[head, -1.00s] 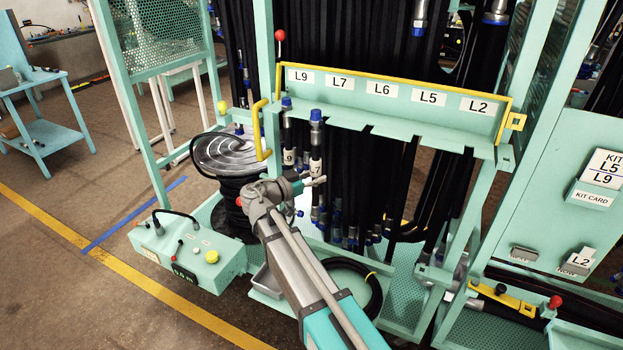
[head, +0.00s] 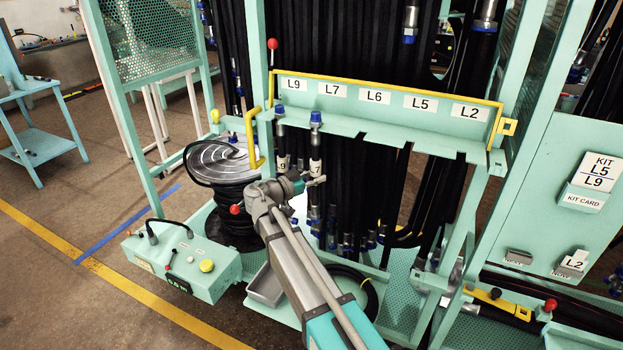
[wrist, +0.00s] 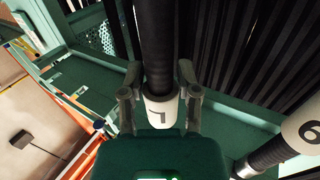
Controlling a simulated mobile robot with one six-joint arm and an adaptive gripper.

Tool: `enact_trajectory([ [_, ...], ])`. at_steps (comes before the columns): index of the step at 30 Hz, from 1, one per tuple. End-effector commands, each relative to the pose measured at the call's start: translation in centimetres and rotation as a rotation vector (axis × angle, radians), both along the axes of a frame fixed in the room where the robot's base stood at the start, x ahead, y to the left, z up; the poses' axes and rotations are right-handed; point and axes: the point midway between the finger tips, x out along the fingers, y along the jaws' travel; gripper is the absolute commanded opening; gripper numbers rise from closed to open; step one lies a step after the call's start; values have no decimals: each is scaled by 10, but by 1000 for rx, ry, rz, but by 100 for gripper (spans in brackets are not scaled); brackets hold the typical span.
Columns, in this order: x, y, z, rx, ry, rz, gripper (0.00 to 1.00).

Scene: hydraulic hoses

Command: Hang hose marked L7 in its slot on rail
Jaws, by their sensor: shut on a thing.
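The L7 hose (head: 316,118) is black with a blue-capped metal end and a white tag reading 7 (head: 316,166). It hangs upright at the front edge of the teal rail (head: 345,124), a little left of below the L7 label (head: 333,89). I cannot tell whether its end is seated in the slot. My gripper (head: 316,181) is shut on the hose by the tag. In the wrist view, the two fingers of my gripper (wrist: 159,95) flank the hose and its upside-down tag (wrist: 160,112).
The L9 hose (head: 280,112) hangs close on the left; its tag (wrist: 309,131) shows at right in the wrist view. A yellow handle (head: 254,142) and red-knobbed post (head: 272,44) stand left of the rail. Open notches (head: 361,137) lie to the right.

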Motion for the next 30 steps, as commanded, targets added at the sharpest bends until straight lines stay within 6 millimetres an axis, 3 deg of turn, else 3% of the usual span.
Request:
enact_trajectory([
  [16, 20, -7, 0, -1, -1, 0, 0],
  [30, 20, -7, -4, -1, -1, 0, 0],
])
